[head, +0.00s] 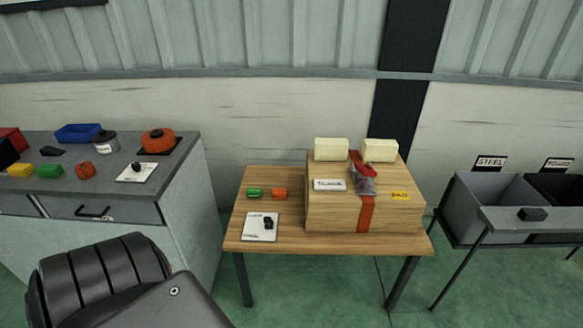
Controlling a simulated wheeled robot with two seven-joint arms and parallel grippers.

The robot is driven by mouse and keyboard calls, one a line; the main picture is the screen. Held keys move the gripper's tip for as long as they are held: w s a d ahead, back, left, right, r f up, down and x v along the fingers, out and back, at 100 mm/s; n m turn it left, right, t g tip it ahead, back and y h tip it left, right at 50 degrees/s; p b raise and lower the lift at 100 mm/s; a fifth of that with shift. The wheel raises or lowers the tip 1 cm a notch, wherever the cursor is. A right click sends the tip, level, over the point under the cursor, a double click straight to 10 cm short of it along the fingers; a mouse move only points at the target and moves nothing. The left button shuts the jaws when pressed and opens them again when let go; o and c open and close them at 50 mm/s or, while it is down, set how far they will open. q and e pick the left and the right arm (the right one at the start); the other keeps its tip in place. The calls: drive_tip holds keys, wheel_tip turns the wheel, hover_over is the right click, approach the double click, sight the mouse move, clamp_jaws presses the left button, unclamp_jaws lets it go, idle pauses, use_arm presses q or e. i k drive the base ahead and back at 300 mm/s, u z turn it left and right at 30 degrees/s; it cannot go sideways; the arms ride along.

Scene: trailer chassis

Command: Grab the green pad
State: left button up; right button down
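A small green block (254,192) lies on the left part of the wooden table (285,241), just left of an orange block (280,192). A second, larger green block (49,171) lies on the grey workbench (150,200) at the left, between a yellow block (19,170) and an orange-red piece (85,170). I cannot tell from looks alone which green piece is the pad. Neither of my grippers shows in the head view. A dark ribbed part of my own arm fills the lower left corner.
A large wooden box (330,205) with a red strap and two cream blocks on top covers the table's right side. A white card (260,228) with a black piece lies at the front left. Grey bins (490,200) stand at right. A blue tray (78,133) sits on the workbench.

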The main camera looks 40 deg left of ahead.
sight(253, 192)
drive_tip(key=z, duration=0.1)
drive_tip(key=i, duration=0.9)
drive_tip(key=u, duration=0.85)
drive_tip(key=i, duration=0.55)
drive_tip(key=u, duration=0.65)
